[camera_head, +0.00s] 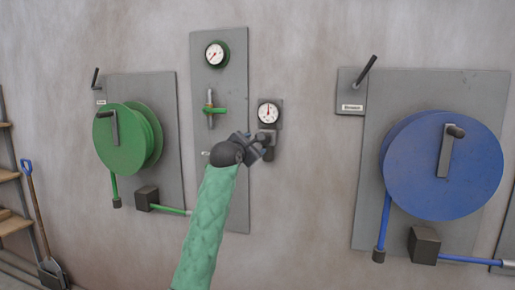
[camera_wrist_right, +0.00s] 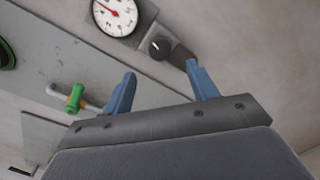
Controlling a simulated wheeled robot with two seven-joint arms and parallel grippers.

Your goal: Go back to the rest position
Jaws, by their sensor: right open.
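My right gripper (camera_head: 262,146) is in front of the wall, at the end of the arm in a green sleeve. It appears just below the small gauge (camera_head: 268,112). In the right wrist view my right gripper (camera_wrist_right: 160,70) shows two blue fingers spread apart with nothing between them. A dark round knob (camera_wrist_right: 160,47) on a grey plate lies beyond the gap between the fingertips. I cannot tell how far it is from them, but the fingers are not closed on it. My left gripper is not in view.
A grey panel (camera_head: 233,75) carries a gauge (camera_head: 216,54) and a green-handled valve (camera_head: 213,110). A green hose reel (camera_head: 120,150) is on the left and a blue reel (camera_head: 415,165) on the right. A shovel (camera_head: 36,205) leans by the shelves at far left.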

